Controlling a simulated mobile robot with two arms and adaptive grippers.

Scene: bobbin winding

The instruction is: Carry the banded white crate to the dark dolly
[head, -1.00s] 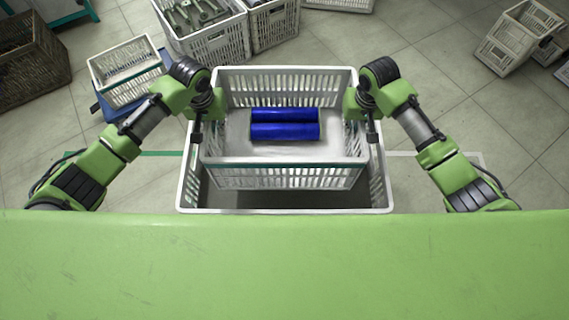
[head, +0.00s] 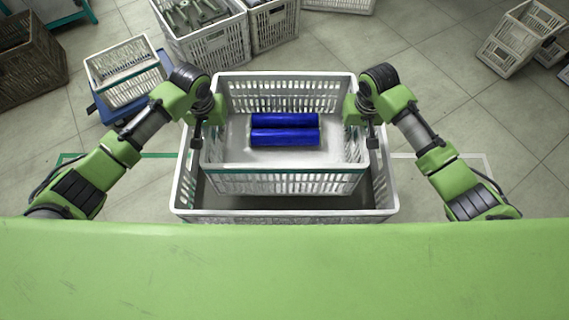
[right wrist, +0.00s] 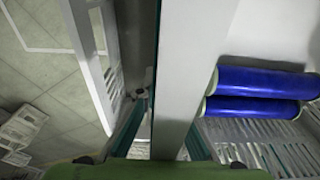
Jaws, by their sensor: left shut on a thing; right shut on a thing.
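The white crate with a teal band (head: 285,171) is in the middle of the head view and holds two blue rolls (head: 285,129). My left gripper (head: 197,140) is shut on its left side and my right gripper (head: 371,140) on its right side. In the right wrist view, the crate's pale rim (right wrist: 180,70) runs up the middle, with the blue rolls (right wrist: 258,92) to its right. Below the held crate is a larger white crate (head: 285,216); whether they touch is unclear. I cannot make out a dark dolly.
Another teal-banded white crate (head: 122,60) stands on a blue dolly (head: 103,108) at the left. Other white crates (head: 212,46) stand at the back, and more (head: 518,40) at the far right. A brown basket (head: 30,72) is far left.

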